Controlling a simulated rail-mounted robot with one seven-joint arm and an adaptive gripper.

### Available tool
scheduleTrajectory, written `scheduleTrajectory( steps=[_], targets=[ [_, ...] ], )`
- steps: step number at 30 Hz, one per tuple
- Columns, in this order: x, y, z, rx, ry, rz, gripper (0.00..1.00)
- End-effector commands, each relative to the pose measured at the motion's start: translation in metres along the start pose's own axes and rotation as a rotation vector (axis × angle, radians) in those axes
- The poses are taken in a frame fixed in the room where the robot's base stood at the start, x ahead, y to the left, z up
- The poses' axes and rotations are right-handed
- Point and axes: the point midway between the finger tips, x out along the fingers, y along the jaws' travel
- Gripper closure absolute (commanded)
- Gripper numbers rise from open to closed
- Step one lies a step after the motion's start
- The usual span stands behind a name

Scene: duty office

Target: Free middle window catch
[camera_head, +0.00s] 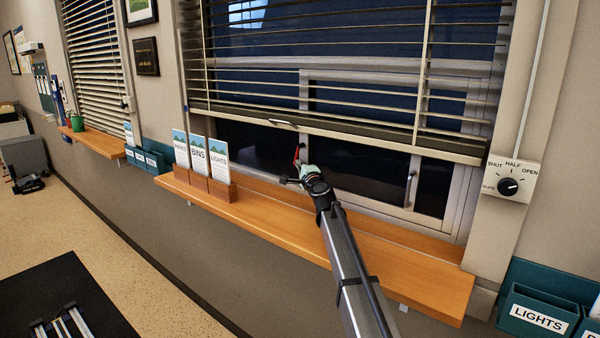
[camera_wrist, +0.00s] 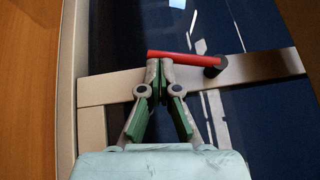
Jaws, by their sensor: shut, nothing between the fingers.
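The window catch has a red lever (camera_wrist: 183,55) on a dark round pivot (camera_wrist: 215,67), mounted on the pale window frame bar (camera_wrist: 110,87). In the wrist view the lever lies nearly level, its free end to the left. In the head view the red lever (camera_head: 297,153) shows small and upright below the blind. My gripper (camera_wrist: 160,64) is shut and empty, its tips at the lever's free end. I cannot tell if they touch it. In the head view my gripper (camera_head: 302,168) is at the window, just above the wooden sill, partly hiding the catch.
A slatted blind (camera_head: 340,95) hangs over the upper window. The wooden sill (camera_head: 420,262) runs below, with upright cards (camera_head: 197,155) in wooden holders at its left. A dark window handle (camera_head: 409,188) is to the right. A rotary knob (camera_head: 508,187) is on the wall.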

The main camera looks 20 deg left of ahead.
Motion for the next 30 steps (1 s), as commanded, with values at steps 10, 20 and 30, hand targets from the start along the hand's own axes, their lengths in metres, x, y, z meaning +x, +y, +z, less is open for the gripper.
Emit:
scheduleTrajectory(
  steps=[10, 20, 30],
  targets=[
    [0.016, 0.004, 0.010, -0.001, 0.000, -0.001, 1.00],
    [0.033, 0.001, 0.021, -0.001, -0.001, 0.000, 1.00],
    [0.043, -0.004, 0.029, 0.000, -0.001, 0.000, 1.00]
  ],
)
